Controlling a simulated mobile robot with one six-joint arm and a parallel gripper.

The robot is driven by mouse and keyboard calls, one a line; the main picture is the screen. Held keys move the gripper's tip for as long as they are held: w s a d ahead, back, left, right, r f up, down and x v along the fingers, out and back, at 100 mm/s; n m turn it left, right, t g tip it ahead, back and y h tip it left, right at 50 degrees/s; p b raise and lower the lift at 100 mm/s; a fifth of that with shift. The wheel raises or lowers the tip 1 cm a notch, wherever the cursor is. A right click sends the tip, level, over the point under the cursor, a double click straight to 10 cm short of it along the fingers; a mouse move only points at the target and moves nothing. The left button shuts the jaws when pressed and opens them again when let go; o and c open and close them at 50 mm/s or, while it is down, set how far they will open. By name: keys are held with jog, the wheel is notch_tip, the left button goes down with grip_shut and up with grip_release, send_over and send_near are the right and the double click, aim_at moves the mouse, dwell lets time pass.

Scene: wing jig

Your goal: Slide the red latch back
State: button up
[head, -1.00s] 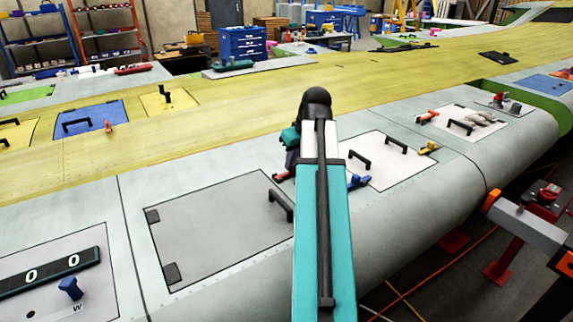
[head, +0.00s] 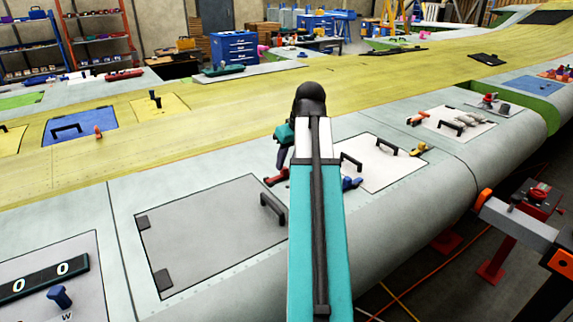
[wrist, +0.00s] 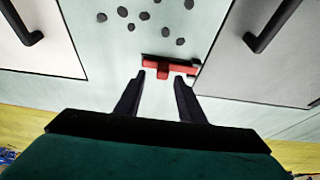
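The red latch (wrist: 156,68) shows in the wrist view as a wide red bar with a short tab pointing toward my gripper. It lies on the pale grey skin between two hatch panels. My gripper (wrist: 160,76) is open and empty, its two dark fingers spread just short of the latch, with the tab between their lines. Contact cannot be told. In the head view the red latch (head: 277,177) sits by the corner of the grey hatch (head: 210,230), left of my arm. My arm hides most of the gripper there.
The grey hatch has a black handle (head: 273,207). Right of my arm is a white hatch (head: 385,172) with black handles, a blue latch (head: 351,183) and a yellow latch (head: 418,149). Several dark spots (wrist: 145,15) mark the skin beyond the red latch. A red stand (head: 535,200) is at the right.

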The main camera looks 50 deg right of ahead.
jog(key=b+v, duration=0.2)
jog(key=v, duration=0.9)
jog(key=shift+r, duration=0.25)
dwell(0.4)
